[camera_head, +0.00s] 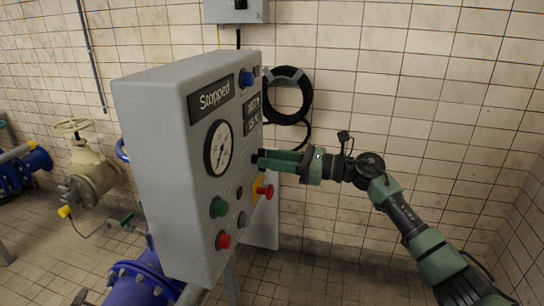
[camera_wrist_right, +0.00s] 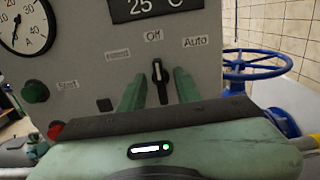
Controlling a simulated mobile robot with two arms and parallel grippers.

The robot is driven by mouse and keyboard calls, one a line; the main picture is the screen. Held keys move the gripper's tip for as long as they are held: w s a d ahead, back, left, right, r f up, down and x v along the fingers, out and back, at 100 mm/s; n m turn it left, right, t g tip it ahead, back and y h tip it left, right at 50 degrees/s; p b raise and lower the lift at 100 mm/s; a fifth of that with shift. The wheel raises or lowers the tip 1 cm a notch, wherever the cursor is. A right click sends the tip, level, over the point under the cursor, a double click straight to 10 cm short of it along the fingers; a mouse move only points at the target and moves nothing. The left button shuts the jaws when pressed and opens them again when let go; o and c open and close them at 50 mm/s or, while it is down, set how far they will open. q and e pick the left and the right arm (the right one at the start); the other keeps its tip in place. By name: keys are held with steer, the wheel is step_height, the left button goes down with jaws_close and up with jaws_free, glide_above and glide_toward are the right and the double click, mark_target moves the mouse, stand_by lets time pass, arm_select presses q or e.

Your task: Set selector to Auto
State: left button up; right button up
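The selector (camera_wrist_right: 157,72) is a small black knob with a pale mark on the grey control panel (camera_head: 170,150). In the right wrist view it stands roughly upright, pointing at the label Off (camera_wrist_right: 153,36). The label Auto (camera_wrist_right: 195,41) is to its right and a label that seems to read Hand (camera_wrist_right: 117,54) to its left. My right gripper (camera_head: 260,158) is at the panel face, with its green fingers apart on either side of the selector; they also show in the wrist view (camera_wrist_right: 158,78). I cannot tell how deep the fingers reach. The left gripper is out of view.
Near the selector are a green button (camera_head: 218,207), a red button (camera_head: 223,240) and a red emergency knob (camera_head: 265,190). A gauge (camera_head: 218,147) and a display reading Stopped (camera_head: 212,95) sit above. A blue handwheel (camera_wrist_right: 257,64) stands beyond the panel's right edge.

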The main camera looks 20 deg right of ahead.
jaws_close()
steer(key=m, duration=0.4)
steer(key=m+p, duration=0.1)
steer(key=m, duration=0.4)
steer(key=shift+w+d+f, duration=0.1)
steer(key=shift+w+d, duration=0.05)
steer(key=shift+d, duration=0.05)
stand_by(0.3)
stand_by(0.5)
jaws_free()
